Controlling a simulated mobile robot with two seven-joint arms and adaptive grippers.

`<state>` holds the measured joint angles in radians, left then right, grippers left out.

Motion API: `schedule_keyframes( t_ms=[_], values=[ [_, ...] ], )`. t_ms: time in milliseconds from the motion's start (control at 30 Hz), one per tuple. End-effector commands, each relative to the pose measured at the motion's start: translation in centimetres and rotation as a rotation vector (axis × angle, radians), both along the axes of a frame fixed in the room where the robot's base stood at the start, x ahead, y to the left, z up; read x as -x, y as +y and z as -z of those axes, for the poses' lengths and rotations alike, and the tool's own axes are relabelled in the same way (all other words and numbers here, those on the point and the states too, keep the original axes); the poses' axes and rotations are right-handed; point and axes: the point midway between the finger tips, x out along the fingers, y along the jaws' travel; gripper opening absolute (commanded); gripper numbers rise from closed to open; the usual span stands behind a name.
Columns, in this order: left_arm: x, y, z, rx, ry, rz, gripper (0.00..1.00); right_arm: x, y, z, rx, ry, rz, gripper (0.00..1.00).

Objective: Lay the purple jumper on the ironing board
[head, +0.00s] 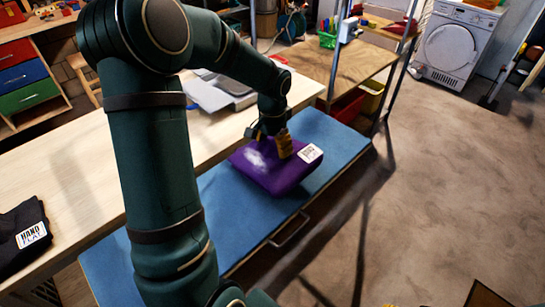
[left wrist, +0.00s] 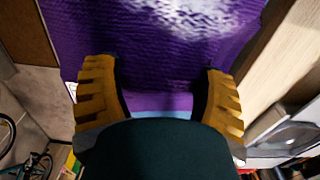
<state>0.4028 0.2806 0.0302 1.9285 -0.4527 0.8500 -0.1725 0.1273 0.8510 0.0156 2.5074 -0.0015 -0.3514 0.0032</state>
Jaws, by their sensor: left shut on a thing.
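The purple jumper (head: 268,172) is a folded, padded-looking bundle with a pale patch and a white label. It is over the blue ironing board (head: 232,220), about midway along it. I cannot tell whether it rests on the board or hangs just above. My left gripper (head: 283,143), with yellow fingers, is shut on the jumper from above. In the left wrist view, the jumper (left wrist: 170,40) fills the space beyond and between the fingers of my left gripper (left wrist: 157,72). My right gripper does not show.
A wooden worktop (head: 75,170) runs along the board's far side. A black folded garment (head: 22,238) with a label lies on it. Grey items (head: 215,90) lie farther back. A metal shelf post (head: 398,58) stands beyond the board's end. The concrete floor at right is mostly clear.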

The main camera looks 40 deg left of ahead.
Motion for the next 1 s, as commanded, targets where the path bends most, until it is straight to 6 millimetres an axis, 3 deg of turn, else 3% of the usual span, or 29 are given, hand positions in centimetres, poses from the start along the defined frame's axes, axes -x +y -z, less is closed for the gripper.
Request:
schedule_keyframes(
  t_ms=[233, 633, 667, 700, 733, 1000],
  values=[
    [0.0, 0.0, 3.9, 0.001, 0.002, 0.0, 0.29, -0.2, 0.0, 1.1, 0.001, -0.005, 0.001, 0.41],
    [0.0, 0.0, 4.4, 0.0, 0.0, 0.0, 0.29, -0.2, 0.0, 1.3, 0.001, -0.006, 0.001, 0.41],
    [0.0, 0.0, 4.4, 0.0, 0.001, 0.0, 0.82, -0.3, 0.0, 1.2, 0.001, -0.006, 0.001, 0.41],
    [0.0, 0.0, 4.4, 0.0, 0.001, 0.0, 0.96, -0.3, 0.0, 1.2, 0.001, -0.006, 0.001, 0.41],
    [0.0, 0.0, 4.4, 0.0, 0.001, 0.0, 1.0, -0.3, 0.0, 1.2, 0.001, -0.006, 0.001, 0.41],
    [0.0, 0.0, 4.2, 0.0, 0.001, 0.0, 1.0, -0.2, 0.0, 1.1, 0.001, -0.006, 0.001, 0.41]
  ],
)
